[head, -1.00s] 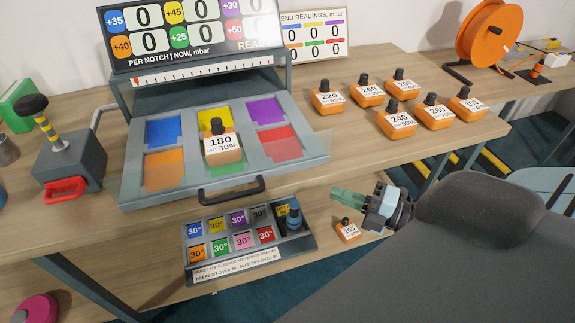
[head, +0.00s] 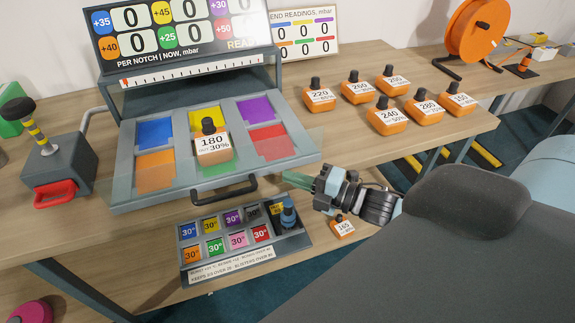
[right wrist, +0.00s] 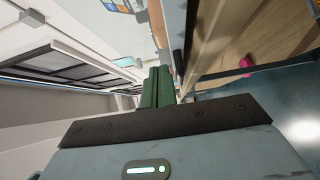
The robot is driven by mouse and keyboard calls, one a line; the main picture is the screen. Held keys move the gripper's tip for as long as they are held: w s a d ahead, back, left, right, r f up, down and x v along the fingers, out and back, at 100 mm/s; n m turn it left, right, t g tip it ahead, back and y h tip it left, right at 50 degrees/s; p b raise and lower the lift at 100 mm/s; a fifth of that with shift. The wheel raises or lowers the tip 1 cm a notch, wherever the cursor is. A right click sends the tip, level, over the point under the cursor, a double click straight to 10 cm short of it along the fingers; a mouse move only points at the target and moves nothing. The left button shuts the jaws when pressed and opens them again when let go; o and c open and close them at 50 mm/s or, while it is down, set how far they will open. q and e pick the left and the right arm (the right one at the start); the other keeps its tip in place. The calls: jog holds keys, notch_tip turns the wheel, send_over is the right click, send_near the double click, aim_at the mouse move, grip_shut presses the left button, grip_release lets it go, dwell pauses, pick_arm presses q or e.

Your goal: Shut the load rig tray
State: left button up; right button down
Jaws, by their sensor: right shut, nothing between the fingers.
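The load rig tray (head: 126,172) is a grey frame with coloured squares, pulled out in front of the rig's display (head: 185,40). A black bar handle (head: 224,192) sits on its front edge. An orange weight marked 180 (head: 213,148) stands on the tray. My right gripper (head: 297,180) is shut and empty, just right of the handle and close to the tray's front right corner, apart from the handle. Its green fingers are together in the right wrist view (right wrist: 158,87). My left gripper is not in view.
Several orange weights (head: 397,121) stand on the table to the right. A small rack of coloured 30° blocks (head: 245,244) lies below the tray, with a small orange weight (head: 342,229) beside it.

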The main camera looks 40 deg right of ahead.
aim_at(271, 161)
jog(key=w, duration=0.3)
jog(key=shift+w+d, duration=0.25)
jog(key=shift+d, duration=0.1)
jog(key=shift+w+d, duration=0.1)
jog(key=shift+w, duration=0.2)
